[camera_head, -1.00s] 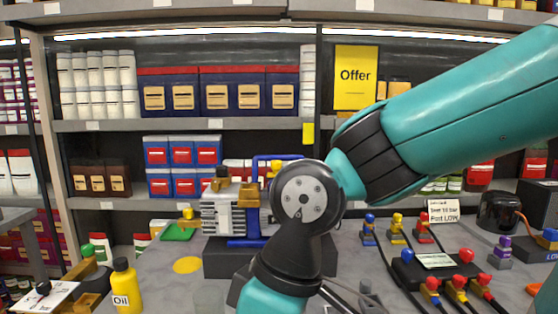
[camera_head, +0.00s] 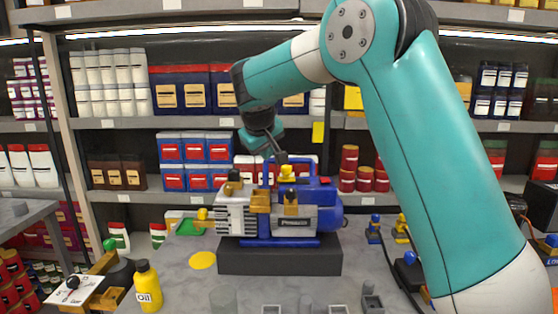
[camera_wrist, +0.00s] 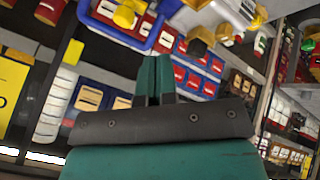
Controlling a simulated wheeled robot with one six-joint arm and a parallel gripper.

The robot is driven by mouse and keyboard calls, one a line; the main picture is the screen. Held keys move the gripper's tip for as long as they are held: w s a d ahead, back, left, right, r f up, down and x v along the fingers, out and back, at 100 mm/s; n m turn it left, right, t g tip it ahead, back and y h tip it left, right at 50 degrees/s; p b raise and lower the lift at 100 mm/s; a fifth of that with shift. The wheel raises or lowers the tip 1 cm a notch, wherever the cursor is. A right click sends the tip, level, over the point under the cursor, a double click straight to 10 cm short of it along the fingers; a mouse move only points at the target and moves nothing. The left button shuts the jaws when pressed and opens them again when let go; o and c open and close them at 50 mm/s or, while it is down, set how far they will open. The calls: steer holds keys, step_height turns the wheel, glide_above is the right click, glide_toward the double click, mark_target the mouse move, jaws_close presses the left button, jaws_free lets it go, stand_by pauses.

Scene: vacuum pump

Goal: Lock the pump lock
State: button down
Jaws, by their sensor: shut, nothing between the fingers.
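The vacuum pump (camera_head: 330,215) stands on a dark block (camera_head: 280,259) on the grey table. It has a silver ribbed end on the left, a blue motor on the right, and brass and yellow fittings on top. My gripper (camera_head: 279,154) is shut and empty, just above a yellow knob (camera_head: 287,172) on the pump top; I cannot tell whether they touch. In the wrist view my gripper's teal fingers (camera_wrist: 153,62) are together, with parts of the pump (camera_wrist: 240,10) at the top edge. Which fitting is the lock is unclear.
A yellow oil bottle (camera_head: 148,287) stands at the table's front left, near a yellow disc (camera_head: 202,260). Several coloured connectors and cables (camera_head: 405,262) lie on the right, partly behind my arm. Loaded shelves (camera_head: 110,123) stand behind the table.

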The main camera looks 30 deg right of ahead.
steer(key=shift+d, duration=0.1)
steer(key=p, duration=0.3)
glide_toward(281, 178)
steer(key=a+f, duration=0.1)
steer(key=w+a+f, duration=0.1)
steer(key=f, duration=0.1)
steer(key=shift+w+a, duration=0.15)
steer(key=shift+a, duration=0.05)
steer(key=shift+w+d+f+p, duration=0.15)
steer(key=shift+d+p, duration=0.2)
steer(key=shift+d, duration=0.3)
steer(key=shift+w+d+f+p, duration=0.15)
steer(key=shift+d+p, duration=0.25)
steer(key=shift+d, duration=0.25)
steer(key=shift+w+d+p, duration=0.15)
steer(key=shift+d+p, duration=0.2)
steer(key=shift+d, duration=0.35)
